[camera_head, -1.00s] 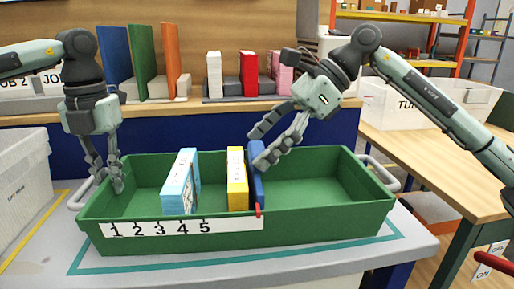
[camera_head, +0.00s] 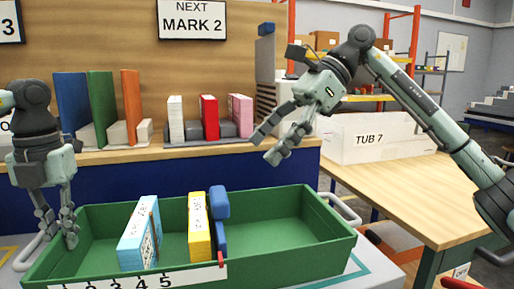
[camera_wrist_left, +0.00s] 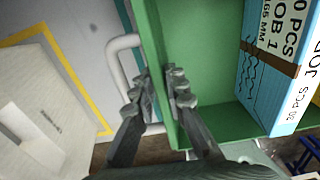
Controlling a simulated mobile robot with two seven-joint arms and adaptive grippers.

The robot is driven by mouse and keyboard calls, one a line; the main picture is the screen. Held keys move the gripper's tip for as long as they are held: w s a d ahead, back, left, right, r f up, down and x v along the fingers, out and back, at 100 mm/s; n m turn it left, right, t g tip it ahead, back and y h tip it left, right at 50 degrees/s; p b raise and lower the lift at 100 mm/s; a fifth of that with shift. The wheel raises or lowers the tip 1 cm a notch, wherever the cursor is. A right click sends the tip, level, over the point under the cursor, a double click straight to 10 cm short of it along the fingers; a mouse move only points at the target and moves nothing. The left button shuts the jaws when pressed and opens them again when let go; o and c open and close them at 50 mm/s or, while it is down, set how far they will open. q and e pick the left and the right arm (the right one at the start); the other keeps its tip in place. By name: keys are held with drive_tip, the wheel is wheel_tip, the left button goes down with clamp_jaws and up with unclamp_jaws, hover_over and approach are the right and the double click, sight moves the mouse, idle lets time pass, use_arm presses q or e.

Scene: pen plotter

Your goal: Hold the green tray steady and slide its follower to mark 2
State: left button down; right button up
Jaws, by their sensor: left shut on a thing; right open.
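The green tray (camera_head: 300,262) stands on the bench. Its number strip (camera_head: 190,275) runs 1 to 5 along the front wall, partly cut off below. The blue follower (camera_head: 220,203) stands across the tray, right of a yellow box (camera_head: 199,240). Its red pointer (camera_head: 221,259) sits right of the 5. A light blue box (camera_head: 138,245) stands further left, with a gap between the boxes. My left gripper (camera_head: 70,236) is shut on the tray's left wall; the left wrist view (camera_wrist_left: 160,90) shows fingers either side of it. My right gripper (camera_head: 266,147) is open and empty, above and apart from the follower.
A sign (camera_head: 192,18) on the back wall reads MARK 2. Books (camera_head: 100,105) and boxes (camera_head: 208,117) stand on the shelf behind. A white tub (camera_head: 375,138) labelled TUB 7 is right. The tray's right part is empty.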

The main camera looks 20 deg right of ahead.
sight(219, 193)
drive_tip(key=shift+a+f, duration=0.1)
drive_tip(key=shift+a, duration=0.05)
drive_tip(key=x, duration=1.1)
drive_tip(key=shift+a+f, duration=0.25)
drive_tip(key=c, duration=1.7)
drive_tip(key=a, duration=0.9)
drive_tip(key=shift+w, duration=0.2)
drive_tip(key=o, duration=1.7)
